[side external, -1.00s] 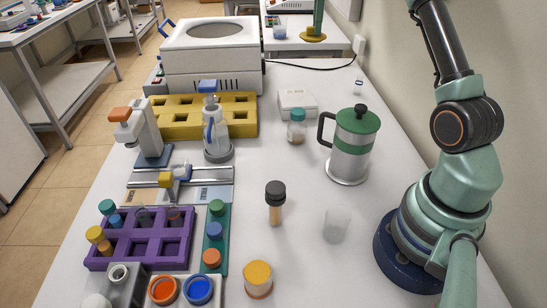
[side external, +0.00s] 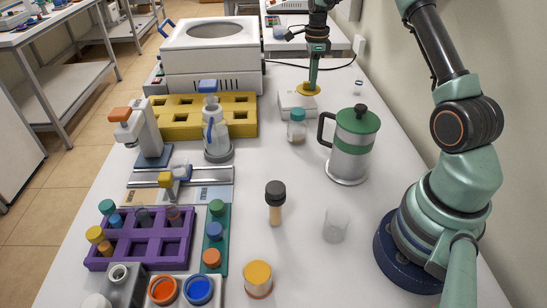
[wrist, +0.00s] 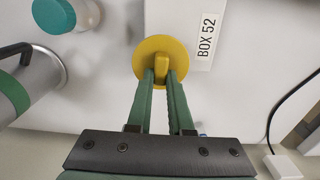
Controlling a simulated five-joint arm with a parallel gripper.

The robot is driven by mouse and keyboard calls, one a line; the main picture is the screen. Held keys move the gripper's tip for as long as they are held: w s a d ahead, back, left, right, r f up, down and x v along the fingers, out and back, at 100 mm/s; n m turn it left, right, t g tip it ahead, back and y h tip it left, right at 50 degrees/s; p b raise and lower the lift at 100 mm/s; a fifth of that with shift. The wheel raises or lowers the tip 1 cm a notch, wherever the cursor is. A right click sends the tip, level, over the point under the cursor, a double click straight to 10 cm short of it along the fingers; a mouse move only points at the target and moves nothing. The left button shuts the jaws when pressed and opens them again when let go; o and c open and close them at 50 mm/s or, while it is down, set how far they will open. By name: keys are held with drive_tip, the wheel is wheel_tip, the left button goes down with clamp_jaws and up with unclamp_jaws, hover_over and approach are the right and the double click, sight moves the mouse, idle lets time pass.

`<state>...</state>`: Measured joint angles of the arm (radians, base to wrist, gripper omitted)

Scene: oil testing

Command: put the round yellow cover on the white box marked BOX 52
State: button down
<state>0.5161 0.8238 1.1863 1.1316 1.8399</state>
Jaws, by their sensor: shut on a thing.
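The round yellow cover (side external: 309,89) is a flat disc with a raised grip on top. My gripper (side external: 312,78) is shut on that grip, pointing down. In the wrist view, my gripper (wrist: 162,76) pinches the grip of the cover (wrist: 145,58). The low white box (side external: 290,102) stands near the far end of the table. In the wrist view, the box (wrist: 186,14) shows its BOX 52 label just right of the cover. The cover is over the right part of the box and hides some of its top. I cannot tell whether they touch.
A teal-capped jar (side external: 297,127) stands just in front of the box. A steel press pot with a green lid (side external: 355,140) is to the right. A yellow rack (side external: 180,130) is to the left, and a large white machine (side external: 210,65) is behind it. A cable runs behind the box.

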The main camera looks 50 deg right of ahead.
drive_tip(key=shift+f, duration=1.55)
drive_tip(key=shift+f, duration=0.15)
drive_tip(key=c, duration=0.8)
unclamp_jaws()
